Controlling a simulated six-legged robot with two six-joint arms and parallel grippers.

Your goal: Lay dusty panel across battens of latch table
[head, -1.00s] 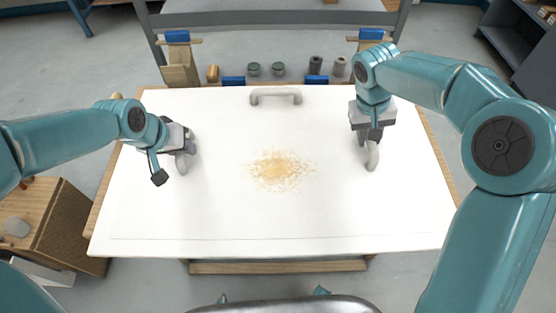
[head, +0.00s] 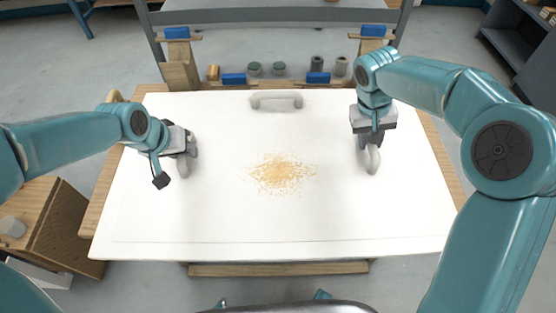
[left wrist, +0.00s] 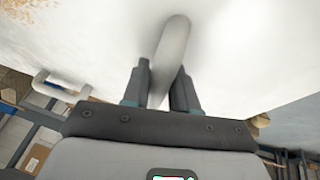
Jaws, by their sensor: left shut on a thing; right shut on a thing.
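The dusty panel (head: 225,215) is a large white sheet in the middle of the head view, with a patch of tan dust (head: 283,172) at its centre. My left gripper (head: 182,147) is shut on the panel's left handle (head: 185,166); the left wrist view shows its fingers on either side of this pale handle (left wrist: 174,45). My right gripper (head: 369,140) is shut on the right handle (head: 372,160). A third handle (head: 276,100) at the far edge is free. The wooden latch table (head: 278,269) shows around the panel; its battens are hidden, and I cannot tell whether the panel touches them.
Blue blocks (head: 233,79) and (head: 317,78), several small jars and cylinders (head: 254,69) stand along the table's far side. Wooden posts with blue tops (head: 176,33) and (head: 373,31) rise at its far corners. A wooden cabinet (head: 65,230) stands at left.

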